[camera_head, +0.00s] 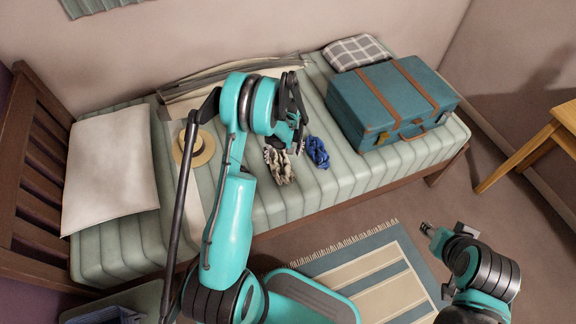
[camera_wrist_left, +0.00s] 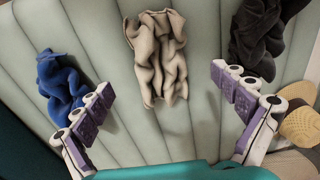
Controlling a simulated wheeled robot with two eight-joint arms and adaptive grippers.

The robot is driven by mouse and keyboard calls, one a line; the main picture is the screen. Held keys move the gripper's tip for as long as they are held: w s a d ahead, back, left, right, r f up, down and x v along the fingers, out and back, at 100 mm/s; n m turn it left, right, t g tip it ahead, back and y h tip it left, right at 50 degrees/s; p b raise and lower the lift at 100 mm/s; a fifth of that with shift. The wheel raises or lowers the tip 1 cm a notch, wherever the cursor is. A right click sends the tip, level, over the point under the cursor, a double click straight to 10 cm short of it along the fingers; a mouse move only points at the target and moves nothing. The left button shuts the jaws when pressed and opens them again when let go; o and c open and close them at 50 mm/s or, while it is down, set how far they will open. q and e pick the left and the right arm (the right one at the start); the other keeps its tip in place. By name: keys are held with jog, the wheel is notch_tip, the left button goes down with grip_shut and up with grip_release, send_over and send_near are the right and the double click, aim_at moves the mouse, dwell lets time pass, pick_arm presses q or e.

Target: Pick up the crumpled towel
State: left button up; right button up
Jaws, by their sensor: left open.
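A crumpled beige cloth (camera_wrist_left: 158,55), which looks like the towel, lies on the striped bed; it also shows in the head view (camera_head: 279,167). A crumpled blue cloth (camera_head: 317,152) lies beside it, at left in the wrist view (camera_wrist_left: 62,85). A dark crumpled cloth (camera_wrist_left: 258,35) lies on its other side; my left arm seems to hide it in the head view. My left gripper (camera_head: 296,140) is open above the bed, its fingers (camera_wrist_left: 165,85) apart either side of the beige cloth in the picture, empty. My right gripper (camera_head: 428,229) hangs over the floor; its jaws are unclear.
A teal suitcase (camera_head: 388,103) stands on the bed to the right, with a checked cushion (camera_head: 357,51) behind. A straw hat (camera_head: 203,150) and a pale pillow (camera_head: 110,172) lie to the left. A wooden table (camera_head: 560,125) stands at far right, a rug (camera_head: 375,285) in front.

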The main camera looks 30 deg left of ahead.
aim_at(281, 161)
pick_arm(q)
jog(key=f+b, duration=0.1)
jog(key=f, duration=0.1)
jog(key=f+b, duration=0.1)
jog(key=f, duration=0.1)
jog(key=a+f+b, duration=0.1)
jog(key=f, duration=0.2)
jog(key=shift+a+f+b, duration=0.1)
jog(key=shift+b, duration=0.25)
jog(key=shift+s, duration=0.1)
jog(key=c, duration=1.4)
